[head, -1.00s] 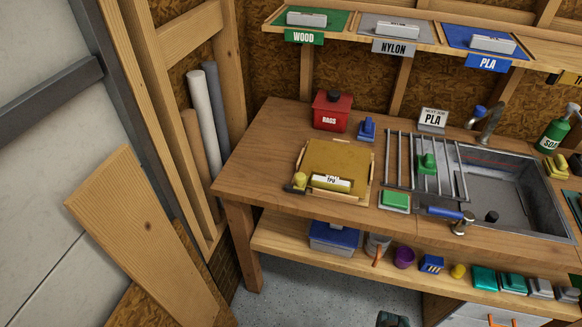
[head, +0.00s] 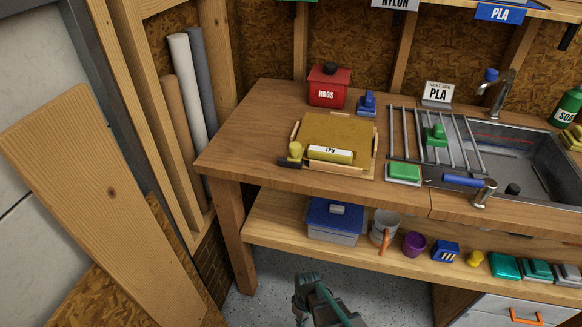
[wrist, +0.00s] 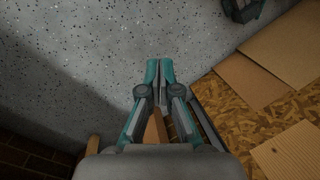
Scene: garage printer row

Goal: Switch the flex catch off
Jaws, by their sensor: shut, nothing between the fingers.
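No part is labelled as the flex catch. A tan board marked TPU (head: 338,132) lies on the left of the bench, with a yellow roll (head: 331,154) across its front. A small yellow knob on a dark base (head: 293,154) sits at its front left corner; I cannot tell whether this is the catch or how it is set. My gripper (wrist: 159,68) is shut and empty over the speckled floor in the wrist view. In the head view, part of my gripper (head: 312,285) shows low in front of the bench, below the shelf and apart from the board.
A red rags box (head: 329,86) and a blue block (head: 367,103) stand behind the board. A sink (head: 535,160) with a rack is to the right. The lower shelf (head: 270,220) holds a blue-lidded box (head: 334,220) and cups. A leaning plank (head: 100,195) is at left.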

